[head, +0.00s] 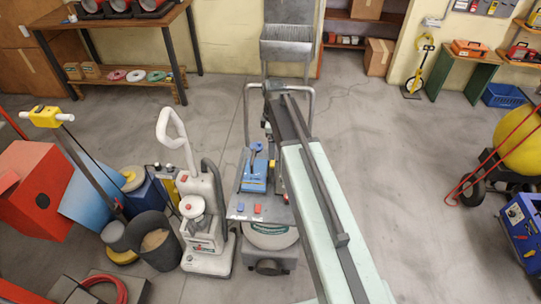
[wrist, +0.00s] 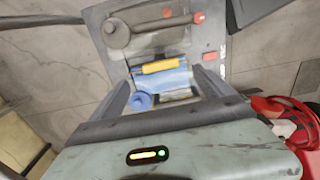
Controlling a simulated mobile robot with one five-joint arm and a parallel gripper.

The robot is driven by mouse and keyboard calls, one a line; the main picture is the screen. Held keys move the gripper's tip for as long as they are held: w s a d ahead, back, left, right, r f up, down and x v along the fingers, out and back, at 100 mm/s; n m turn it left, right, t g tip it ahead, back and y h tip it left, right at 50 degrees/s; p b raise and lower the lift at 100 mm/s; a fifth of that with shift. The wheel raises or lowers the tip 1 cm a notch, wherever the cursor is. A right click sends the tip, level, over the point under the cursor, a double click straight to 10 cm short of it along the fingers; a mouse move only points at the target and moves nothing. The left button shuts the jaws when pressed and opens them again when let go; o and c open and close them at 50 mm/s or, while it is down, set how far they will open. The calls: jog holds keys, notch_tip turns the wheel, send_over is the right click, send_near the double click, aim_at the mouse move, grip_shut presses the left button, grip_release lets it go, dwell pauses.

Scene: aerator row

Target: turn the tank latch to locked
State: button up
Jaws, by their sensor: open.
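A grey upright machine stands in the middle of the head view, with a blue tank part (head: 254,178) on its deck. In the wrist view the blue part (wrist: 164,82) carries a yellow bar (wrist: 160,66), which looks like the tank latch and lies nearly crosswise. I cannot read a locked mark. A round blue knob (wrist: 140,101) sits beside it. My gripper (wrist: 162,77) is open, its two fingers apart on either side of the blue part, with nothing held. I cannot tell the gap in height. My arm hides part of the machine in the head view.
A dark lever (wrist: 117,32) and a red button (wrist: 198,18) are on the machine's deck. A white upright machine (head: 205,215) stands close on its left, with a dark bin (head: 153,243) beyond. The floor (head: 410,190) to the right is clear.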

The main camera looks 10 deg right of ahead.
notch_tip(320, 180, down, 8)
jog(key=b, duration=0.7)
jog(key=shift+a+r, duration=0.1)
jog(key=shift+r, duration=0.3)
jog(key=shift+c, duration=0.3)
jog(key=c, duration=1.3)
